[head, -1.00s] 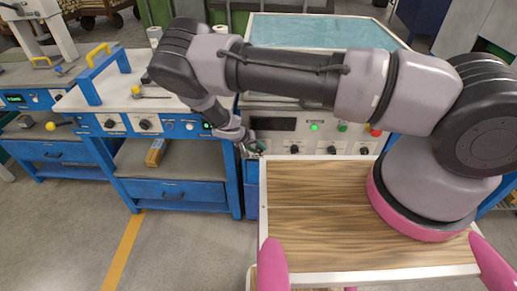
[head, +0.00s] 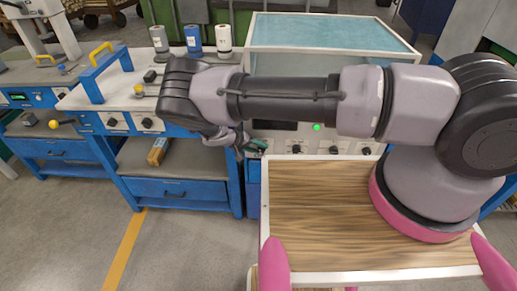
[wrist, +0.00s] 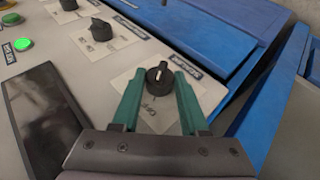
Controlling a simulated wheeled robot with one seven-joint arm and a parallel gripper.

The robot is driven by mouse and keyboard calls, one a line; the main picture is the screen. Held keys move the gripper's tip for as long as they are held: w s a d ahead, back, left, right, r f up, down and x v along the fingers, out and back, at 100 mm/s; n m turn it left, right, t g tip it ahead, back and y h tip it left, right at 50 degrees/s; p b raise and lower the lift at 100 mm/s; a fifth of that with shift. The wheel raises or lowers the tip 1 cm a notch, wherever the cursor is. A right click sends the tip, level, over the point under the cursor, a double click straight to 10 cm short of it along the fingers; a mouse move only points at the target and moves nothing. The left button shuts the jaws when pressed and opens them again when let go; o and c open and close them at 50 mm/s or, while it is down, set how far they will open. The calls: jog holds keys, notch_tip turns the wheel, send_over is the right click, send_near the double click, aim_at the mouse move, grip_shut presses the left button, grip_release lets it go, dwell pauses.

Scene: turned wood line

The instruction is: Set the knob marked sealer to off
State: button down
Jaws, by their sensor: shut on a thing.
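A black round knob (wrist: 158,78) with a pale pointer mark sits on a light square plate (wrist: 140,98) near the panel's edge. "OFF" is printed on the plate on the side nearer my gripper. A dark label (wrist: 187,66) lies just beyond the knob; its small lettering is hard to read. My gripper (wrist: 158,88) has its green fingers on either side of the knob and is shut on it. In the head view my gripper (head: 255,146) is at the left end of the grey panel's knob row, and the knob is hidden there.
Other knobs continue along the panel, one with its own plate (wrist: 101,29). A green lit button (wrist: 23,44) is farther along. A blue-topped machine (head: 330,32) stands behind, and a blue workbench (head: 175,192) stands left. My forearm spans above the panel.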

jog(key=shift+c, duration=2.1)
grip_release()
jog(key=v, duration=1)
jog(key=shift+s+a+r, duration=0.15)
jog(key=shift+a+r, duration=0.1)
jog(key=shift+a, duration=0.05)
